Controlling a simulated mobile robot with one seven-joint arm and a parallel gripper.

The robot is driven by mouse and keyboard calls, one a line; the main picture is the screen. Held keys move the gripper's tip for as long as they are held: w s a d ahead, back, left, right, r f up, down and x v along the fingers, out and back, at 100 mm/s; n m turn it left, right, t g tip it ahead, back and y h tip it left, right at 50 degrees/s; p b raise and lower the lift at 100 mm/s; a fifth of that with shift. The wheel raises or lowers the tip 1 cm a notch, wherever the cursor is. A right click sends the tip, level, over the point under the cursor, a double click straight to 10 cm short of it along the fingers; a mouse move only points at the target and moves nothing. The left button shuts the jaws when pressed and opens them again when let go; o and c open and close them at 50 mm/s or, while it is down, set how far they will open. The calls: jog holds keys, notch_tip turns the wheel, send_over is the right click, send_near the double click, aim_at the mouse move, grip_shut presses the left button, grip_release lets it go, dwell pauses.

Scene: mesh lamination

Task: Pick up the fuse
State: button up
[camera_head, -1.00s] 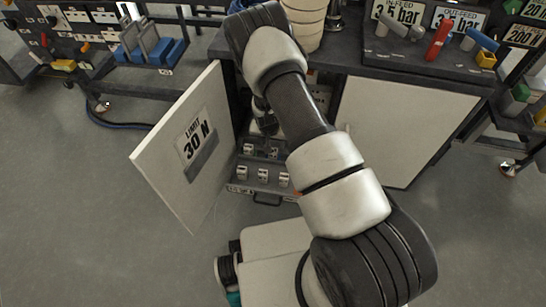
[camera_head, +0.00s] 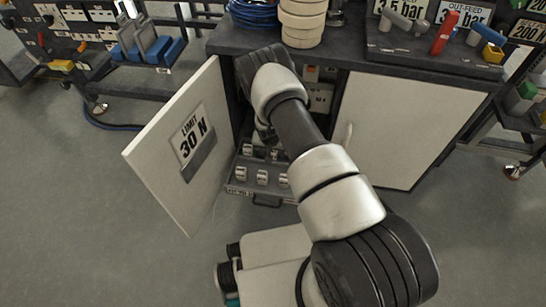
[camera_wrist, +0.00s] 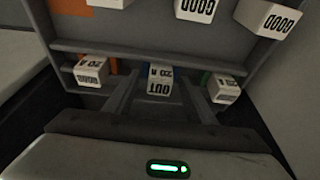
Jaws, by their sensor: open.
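Several small white block fuses stand in two rows in a grey drawer tray (camera_head: 234,183). In the wrist view, one fuse (camera_wrist: 160,79) reads "OUT" and "20 A", upside down. My gripper (camera_wrist: 157,92) is open, with its two dark fingers on either side of this fuse; I cannot tell whether they touch it. A fuse to the left (camera_wrist: 91,71) and one to the right (camera_wrist: 224,90) stand outside the fingers. More fuses, including one marked "GOOD" (camera_wrist: 195,8), show at the top edge. In the head view, my arm hides most of the gripper and back row.
An open cabinet door (camera_head: 178,150) marked "LIMIT 30 N" stands left of the tray. A closed white door (camera_head: 400,125) is on the right. The dark worktop (camera_head: 345,54) lies above, with stacked beige rings (camera_head: 301,24).

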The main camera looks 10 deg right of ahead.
jog(key=shift+c, duration=0.3)
jog(key=c, duration=1.1)
jog(key=shift+c, duration=0.2)
jog(key=shift+r, duration=0.15)
